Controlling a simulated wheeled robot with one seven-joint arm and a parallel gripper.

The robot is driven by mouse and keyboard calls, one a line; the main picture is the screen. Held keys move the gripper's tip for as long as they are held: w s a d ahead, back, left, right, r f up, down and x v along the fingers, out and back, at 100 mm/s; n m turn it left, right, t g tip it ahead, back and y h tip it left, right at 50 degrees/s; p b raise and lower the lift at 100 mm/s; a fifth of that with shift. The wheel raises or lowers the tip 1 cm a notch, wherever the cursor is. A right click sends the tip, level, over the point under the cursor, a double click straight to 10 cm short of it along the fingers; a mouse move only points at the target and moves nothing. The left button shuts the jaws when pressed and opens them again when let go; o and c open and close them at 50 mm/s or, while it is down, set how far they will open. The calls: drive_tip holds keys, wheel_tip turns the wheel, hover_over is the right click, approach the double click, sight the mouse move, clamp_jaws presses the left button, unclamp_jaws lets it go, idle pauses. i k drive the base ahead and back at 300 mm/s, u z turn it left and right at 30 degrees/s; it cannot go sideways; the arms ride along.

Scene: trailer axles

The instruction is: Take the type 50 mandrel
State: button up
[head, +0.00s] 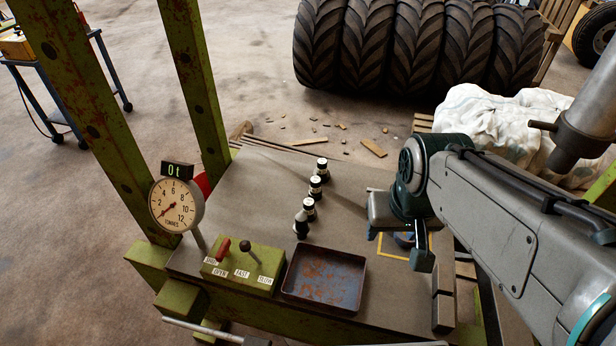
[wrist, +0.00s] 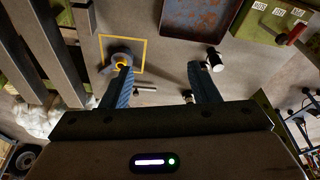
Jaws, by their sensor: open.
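Several dark mandrels with white bands or tops (head: 301,228) stand in a slanting row on the bench, left of my gripper (head: 398,238). No type number is readable, so I cannot tell which is the type 50. In the wrist view, a mandrel with a white top (wrist: 214,61) is by the right fingertip, and part of another (wrist: 188,96) shows between the fingers. My gripper (wrist: 163,75) is open, with nothing seen held. A grey round part with a yellow ring (wrist: 119,60) lies within a yellow square outline, partly hidden by the left finger.
A rusty tray (head: 325,279) sits at the bench's front, beside a green lever box (head: 245,262). A dial gauge (head: 176,205) and green press posts stand left. Large tyres (head: 415,45) and a white covered heap (head: 500,125) are behind. The bench's back left is clear.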

sight(309, 204)
drive_tip(key=k, duration=1)
drive_tip(key=u, duration=1.4)
drive_tip(key=i, duration=1.1)
drive_tip(key=z, duration=1.95)
drive_tip(key=i, duration=0.5)
